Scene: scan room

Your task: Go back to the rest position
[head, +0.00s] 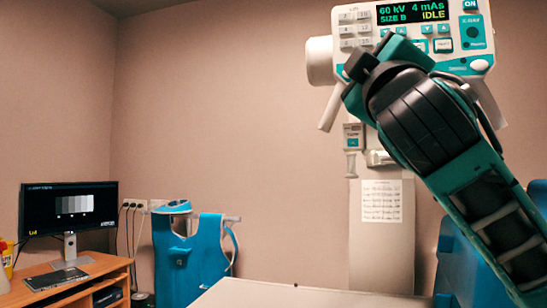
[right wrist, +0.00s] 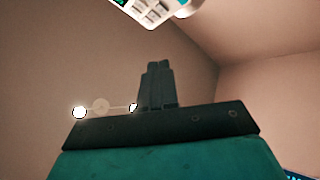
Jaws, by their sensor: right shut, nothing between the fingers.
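My right arm comes in from the lower right in the head view and is raised in front of the X-ray unit's control panel (head: 425,28). My right gripper shows in the right wrist view (right wrist: 157,66), with its dark fingers together and nothing between them. The panel's display (head: 412,12) reads 60 kV, 4 mAs, SIZE B and IDLE. A corner of the white unit also shows at the top of the right wrist view (right wrist: 140,10). My left gripper is not in view.
A pale table (head: 290,296) lies at the bottom. A blue apron (head: 200,262) hangs at the left, beside a wooden desk (head: 100,267) with a monitor (head: 70,208). A blue thing (head: 455,262) stands at the right, partly behind my arm. The wall area left of the unit is clear.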

